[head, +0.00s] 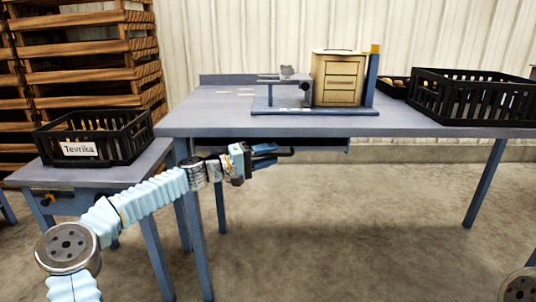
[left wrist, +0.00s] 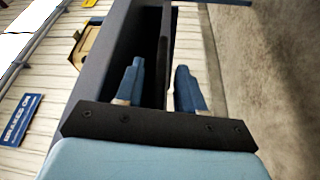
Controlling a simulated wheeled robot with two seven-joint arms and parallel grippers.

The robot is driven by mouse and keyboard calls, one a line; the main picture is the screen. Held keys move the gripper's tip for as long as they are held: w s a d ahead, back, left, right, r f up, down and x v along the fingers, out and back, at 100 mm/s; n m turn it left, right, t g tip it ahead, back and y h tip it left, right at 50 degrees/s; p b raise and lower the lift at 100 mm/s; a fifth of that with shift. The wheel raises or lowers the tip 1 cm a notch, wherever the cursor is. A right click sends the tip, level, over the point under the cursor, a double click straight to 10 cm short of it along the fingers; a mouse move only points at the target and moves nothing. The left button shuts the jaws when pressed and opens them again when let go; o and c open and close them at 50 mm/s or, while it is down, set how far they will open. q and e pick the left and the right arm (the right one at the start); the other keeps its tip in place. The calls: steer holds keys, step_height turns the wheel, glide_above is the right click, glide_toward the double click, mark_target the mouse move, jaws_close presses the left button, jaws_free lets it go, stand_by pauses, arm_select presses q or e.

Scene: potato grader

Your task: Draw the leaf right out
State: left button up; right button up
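The grey-blue work table (head: 215,115) fills the middle of the head view. Under its front edge runs a dark strip (head: 322,145), seemingly the leaf, pushed in below the top. A black bar (head: 286,152), seemingly its handle, sticks out at the strip's left part. My left gripper (head: 276,154) is at this bar, its blue fingers apart, one above and one below. In the left wrist view the fingers of my left gripper (left wrist: 158,75) stand open with the thin dark bar (left wrist: 167,50) between them; whether they touch it I cannot tell. My right gripper is out of view.
A wooden box (head: 338,78) stands on a blue base on the table. Black crates (head: 472,98) stand at the right. A crate labelled Tevrika (head: 97,140) sits on a lower side table at left. The floor before the table is clear.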

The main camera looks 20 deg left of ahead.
arm_select(q)
jaws_close()
stand_by(0.5)
